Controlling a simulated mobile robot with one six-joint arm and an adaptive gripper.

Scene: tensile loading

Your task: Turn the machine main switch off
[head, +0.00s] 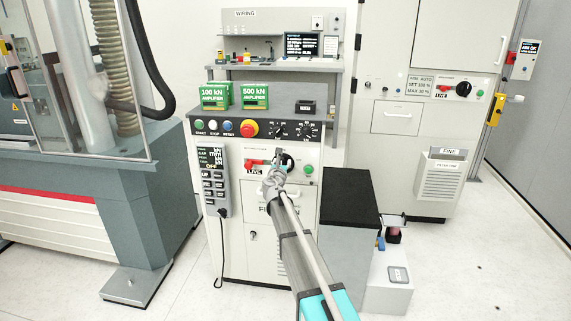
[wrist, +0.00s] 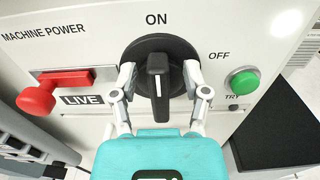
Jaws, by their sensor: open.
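The main switch is a black rotary knob (wrist: 158,75) on the white machine panel, with a raised handle standing upright. ON is printed above it and OFF to its upper right; MACHINE POWER is printed at the left. My gripper (wrist: 160,88) is open, with one finger on each side of the handle and a gap showing on both sides. In the head view my gripper (head: 277,165) is in front of the panel and partly covers the knob (head: 289,163).
Left of the knob are a red lever (wrist: 50,90) and a LIVE label (wrist: 82,99). Right of it is a green TRY button (wrist: 242,81). A black-topped block (head: 347,190) stands to the right. A red stop button (head: 249,128) is above.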

